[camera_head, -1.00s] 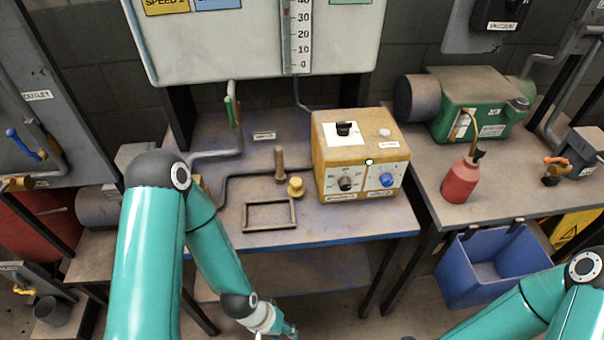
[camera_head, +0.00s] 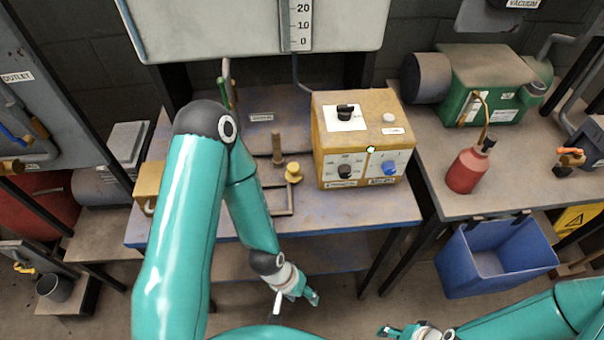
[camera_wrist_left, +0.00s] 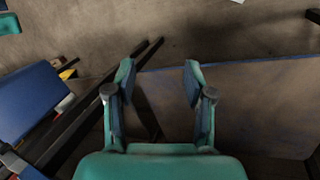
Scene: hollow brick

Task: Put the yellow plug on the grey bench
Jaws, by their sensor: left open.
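The yellow plug (camera_head: 293,172) is a small round-topped piece standing on the worn bluish bench (camera_head: 345,215), left of the yellow control box. A grey-topped bench (camera_head: 425,160) stands to the right. My left gripper (camera_head: 297,302) is low in front of the bluish bench, below and apart from the plug. In the left wrist view it (camera_wrist_left: 159,75) is open and empty, with floor and a bench edge beyond. My right gripper (camera_head: 388,331) shows only partly at the bottom edge; its jaws are unclear.
The yellow control box (camera_head: 360,140) stands right of the plug, with an upright brown peg (camera_head: 277,148) behind it. The grey bench holds a green pump (camera_head: 485,85) and a red oil can (camera_head: 467,170). A blue bin (camera_head: 495,260) is below. The grey bench's front is mostly clear.

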